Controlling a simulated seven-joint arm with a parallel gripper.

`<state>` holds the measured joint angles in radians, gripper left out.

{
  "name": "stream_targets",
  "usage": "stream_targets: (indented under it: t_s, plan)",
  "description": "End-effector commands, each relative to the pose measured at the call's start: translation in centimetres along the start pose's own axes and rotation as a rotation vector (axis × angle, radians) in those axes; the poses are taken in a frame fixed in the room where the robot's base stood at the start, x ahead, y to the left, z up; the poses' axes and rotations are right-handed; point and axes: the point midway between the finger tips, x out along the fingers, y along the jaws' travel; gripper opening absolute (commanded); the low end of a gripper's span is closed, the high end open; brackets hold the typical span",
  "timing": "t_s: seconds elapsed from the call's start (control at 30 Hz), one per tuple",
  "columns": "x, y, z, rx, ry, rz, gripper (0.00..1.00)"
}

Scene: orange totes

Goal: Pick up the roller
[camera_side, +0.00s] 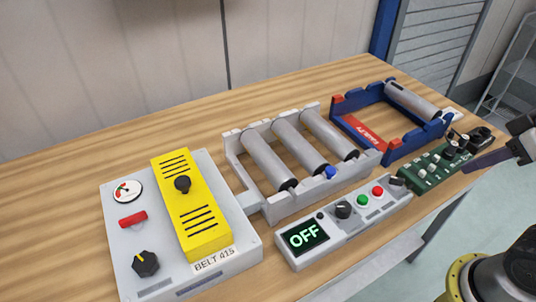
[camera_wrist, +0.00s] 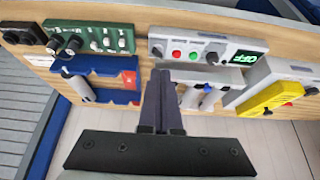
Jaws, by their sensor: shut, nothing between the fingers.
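Three grey rollers lie side by side in a grey frame: the left one (camera_side: 268,160), the middle one (camera_side: 300,143) and the right one (camera_side: 329,134). Another grey roller (camera_side: 412,100) lies at the right end of a blue frame with a red label; it also shows in the wrist view (camera_wrist: 82,88). Which roller the task means I cannot tell. My gripper (camera_side: 466,169) is at the right edge of the side view, apart from all the rollers. Its fingers are shut and empty in the wrist view (camera_wrist: 160,72), and they partly hide the grey frame there.
A grey control box reading OFF (camera_side: 306,237) and a green board with knobs (camera_side: 428,168) line the front edge. A grey panel (camera_side: 125,225) with a yellow cover (camera_side: 190,205) stands at left. The wooden table (camera_side: 60,190) is clear behind these; a wall is at the back.

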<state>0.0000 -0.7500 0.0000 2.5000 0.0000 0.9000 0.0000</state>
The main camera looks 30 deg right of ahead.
Motion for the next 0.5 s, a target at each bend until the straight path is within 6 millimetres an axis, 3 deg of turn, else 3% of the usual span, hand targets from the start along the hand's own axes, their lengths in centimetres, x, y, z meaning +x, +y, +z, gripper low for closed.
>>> stream_targets:
  t_s: [0.47,0.5]
  plan:
    - [0.00,0.00,0.00,0.000,0.000,0.000,0.00]
    - [0.00,0.00,0.00,0.000,0.000,0.000,0.05]
